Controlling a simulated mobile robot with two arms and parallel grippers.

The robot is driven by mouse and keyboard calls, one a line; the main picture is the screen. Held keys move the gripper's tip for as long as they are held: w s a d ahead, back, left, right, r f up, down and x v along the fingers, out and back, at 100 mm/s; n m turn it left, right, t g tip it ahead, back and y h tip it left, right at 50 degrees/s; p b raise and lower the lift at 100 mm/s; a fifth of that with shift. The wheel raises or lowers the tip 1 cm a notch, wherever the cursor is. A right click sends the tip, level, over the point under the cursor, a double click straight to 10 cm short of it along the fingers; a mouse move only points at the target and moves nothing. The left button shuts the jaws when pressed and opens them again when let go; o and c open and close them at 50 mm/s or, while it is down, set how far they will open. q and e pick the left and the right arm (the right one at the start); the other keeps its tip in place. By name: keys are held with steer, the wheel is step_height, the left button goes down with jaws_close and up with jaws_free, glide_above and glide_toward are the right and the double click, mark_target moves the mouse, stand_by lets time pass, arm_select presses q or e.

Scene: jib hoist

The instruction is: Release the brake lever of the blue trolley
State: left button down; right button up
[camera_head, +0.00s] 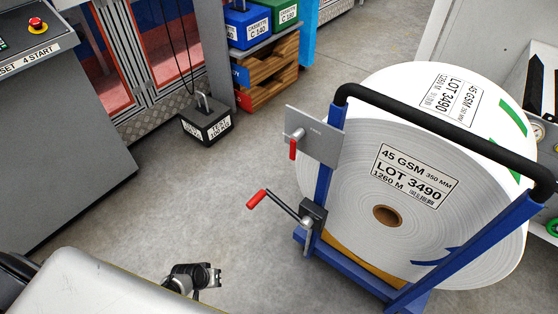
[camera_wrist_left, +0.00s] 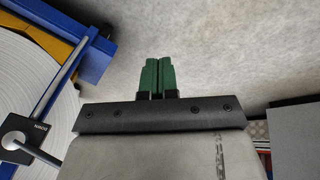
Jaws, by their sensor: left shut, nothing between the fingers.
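The blue trolley (camera_head: 312,262) stands at the right and carries a large white paper roll. A grey plate (camera_head: 327,143) on its left post reads "FREE" and has a short red-gripped lever (camera_head: 292,150) pointing down. Lower, a second lever with a red grip (camera_head: 257,199) slants up-left from a dark bracket (camera_head: 315,214). In the left wrist view, a dark bracket marked "DOWN" (camera_wrist_left: 22,131) and the blue frame (camera_wrist_left: 98,57) are at the left. My left gripper (camera_wrist_left: 158,62) has its green fingers shut and empty, apart from the trolley. My right gripper is out of view.
A grey control cabinet (camera_head: 75,140) stands at the left, with a cassette rack (camera_head: 267,75) behind. The concrete floor left of the trolley is clear.

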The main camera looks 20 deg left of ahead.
arm_select(q)
steer(key=w+a+r+n+t+h+b, duration=0.1)
steer(key=w+r+n+t+h+b, duration=0.15)
steer(key=w+r, duration=0.6)
steer(key=w+r+n+t+h+b, duration=0.1)
steer(key=w+r+t+h+b, duration=0.3)
steer(key=w, duration=0.7)
steer(key=w+d+r+m+g+h+b, duration=0.1)
steer(key=r+h, duration=0.3)
steer(key=r, duration=0.9)
steer(key=w+r+m+g+h+b, duration=0.1)
steer(key=w+r+m+h+b, duration=0.1)
steer(key=r, duration=1.1)
steer(key=shift+w+d+r+h+b, duration=0.15)
steer(key=shift+w+d+h+b, duration=0.25)
steer(key=shift+w+h, duration=0.55)
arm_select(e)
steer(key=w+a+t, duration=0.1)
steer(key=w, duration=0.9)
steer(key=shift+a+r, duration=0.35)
arm_select(q)
steer(key=shift+s, duration=0.1)
